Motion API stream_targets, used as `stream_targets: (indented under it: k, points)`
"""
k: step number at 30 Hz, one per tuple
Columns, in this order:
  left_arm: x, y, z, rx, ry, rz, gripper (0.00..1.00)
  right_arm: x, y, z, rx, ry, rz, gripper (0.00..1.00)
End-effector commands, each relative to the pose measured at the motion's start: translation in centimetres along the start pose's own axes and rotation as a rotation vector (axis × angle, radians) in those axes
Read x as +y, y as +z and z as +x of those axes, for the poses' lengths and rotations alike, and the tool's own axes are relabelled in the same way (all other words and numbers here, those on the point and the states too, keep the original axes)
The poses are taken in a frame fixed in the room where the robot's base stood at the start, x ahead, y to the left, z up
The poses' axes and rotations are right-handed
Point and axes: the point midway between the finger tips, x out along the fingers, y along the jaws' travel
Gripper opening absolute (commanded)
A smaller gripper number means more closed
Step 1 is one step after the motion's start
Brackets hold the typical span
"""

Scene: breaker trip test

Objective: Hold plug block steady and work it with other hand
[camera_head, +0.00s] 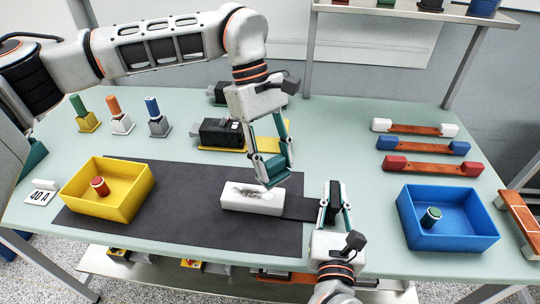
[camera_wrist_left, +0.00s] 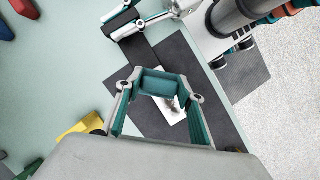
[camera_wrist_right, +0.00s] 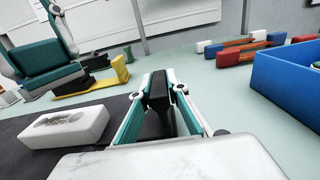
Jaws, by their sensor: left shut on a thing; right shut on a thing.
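A white block (camera_head: 252,202) with a mottled grey top lies on the dark mat; it also shows in the right wrist view (camera_wrist_right: 66,128) and the left wrist view (camera_wrist_left: 172,110). My left gripper (camera_head: 270,170) is above and behind the white block, shut on a teal block (camera_wrist_left: 160,82); I cannot tell whether that block touches the white one. My right gripper (camera_head: 333,204) is to the right of the white block, shut on a black block (camera_wrist_right: 159,90). A dark strip (camera_head: 300,208) runs between the white block and my right gripper. Which piece is the plug block is unclear.
A yellow bin (camera_head: 128,210) stands left and a blue bin (camera_head: 472,240) right, each with a small cylinder inside. Behind are a black device on a yellow base (camera_head: 218,133), three coloured pegs on stands (camera_head: 122,122) and three bars (camera_head: 415,146). The dark mat's (camera_head: 180,225) front left is clear.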

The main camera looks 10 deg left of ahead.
Motion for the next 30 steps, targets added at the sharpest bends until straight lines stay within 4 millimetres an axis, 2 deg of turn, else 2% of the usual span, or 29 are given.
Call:
stream_targets:
  k: [20,21,30]
  points:
    - [-0.2,-2.8,6.2,0.0,-0.001,-0.002,0.2,0.0,0.0,0.0,0.0,-0.001,0.0,0.0]
    - [-0.4,-3.1,5.9,0.001,0.002,-0.001,0.18,0.0,0.0,0.0,0.0,-0.001,0.0,0.0]
    - [-2.4,-5.0,5.2,0.001,-0.001,-0.002,0.17,0.0,0.0,0.0,0.0,-0.001,0.0,0.0]
